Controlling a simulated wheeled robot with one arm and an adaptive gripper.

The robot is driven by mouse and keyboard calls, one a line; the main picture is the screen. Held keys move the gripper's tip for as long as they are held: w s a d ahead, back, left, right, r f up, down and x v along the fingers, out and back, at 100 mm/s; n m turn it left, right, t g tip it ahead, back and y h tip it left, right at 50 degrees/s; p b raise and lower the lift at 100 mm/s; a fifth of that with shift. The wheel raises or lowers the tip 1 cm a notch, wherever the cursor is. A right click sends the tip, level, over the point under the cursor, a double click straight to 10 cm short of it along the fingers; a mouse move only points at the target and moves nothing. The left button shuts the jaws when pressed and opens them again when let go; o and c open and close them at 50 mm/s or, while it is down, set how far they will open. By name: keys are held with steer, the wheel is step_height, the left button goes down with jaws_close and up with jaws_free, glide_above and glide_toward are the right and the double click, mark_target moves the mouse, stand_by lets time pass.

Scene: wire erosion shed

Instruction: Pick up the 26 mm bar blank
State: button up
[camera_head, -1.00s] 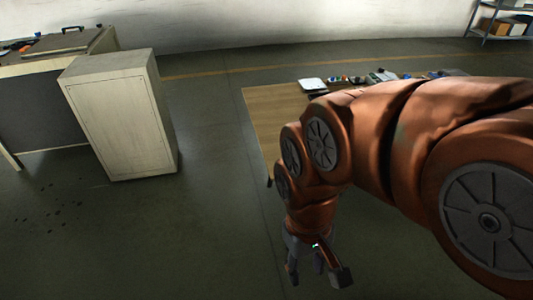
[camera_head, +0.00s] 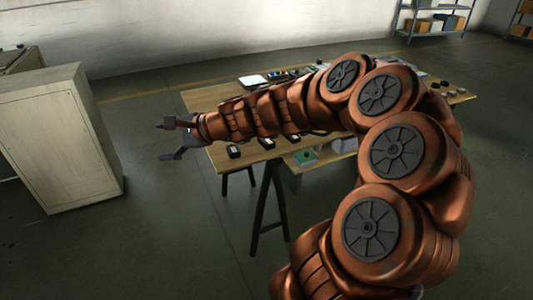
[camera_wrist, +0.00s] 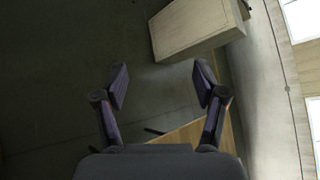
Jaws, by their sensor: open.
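My gripper (camera_head: 177,139) is open and empty. In the head view it points left, past the left end of a wooden workbench (camera_head: 205,98). In the wrist view the two fingers of my gripper (camera_wrist: 160,85) stand apart with bare floor between them. I cannot make out the 26 mm bar blank in either view. Several small dark items, such as a dark block (camera_head: 235,151), lie on the bench's near edge, too small to identify. My arm hides much of the bench top.
A pale cabinet (camera_head: 60,140) stands on the left, and it also shows in the wrist view (camera_wrist: 190,25). A green-topped item (camera_head: 305,156) is at the bench's near side. Shelving (camera_head: 432,20) stands at the back right. The floor between cabinet and bench is clear.

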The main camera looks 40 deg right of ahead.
steer(key=w+d+f+m+t+h+b, duration=0.1)
steer(key=d+f+m+t+h, duration=0.2)
steer(key=d, duration=0.5)
steer(key=w+d+f+m+h+b, duration=0.1)
steer(key=w+d+f+m+b, duration=0.15)
steer(key=d+m, duration=0.5)
steer(key=m+g+h+b, duration=0.1)
steer(key=m+h+b, duration=0.1)
steer(key=m+h, duration=0.55)
glide_toward(268, 140)
steer(key=w, duration=0.1)
steer(key=w+d+m+y, duration=0.1)
steer(key=w+f, duration=0.1)
steer(key=shift+d+y, duration=0.25)
steer(key=shift+b+x, duration=0.6)
steer(key=shift+x, duration=3.2)
jaws_close()
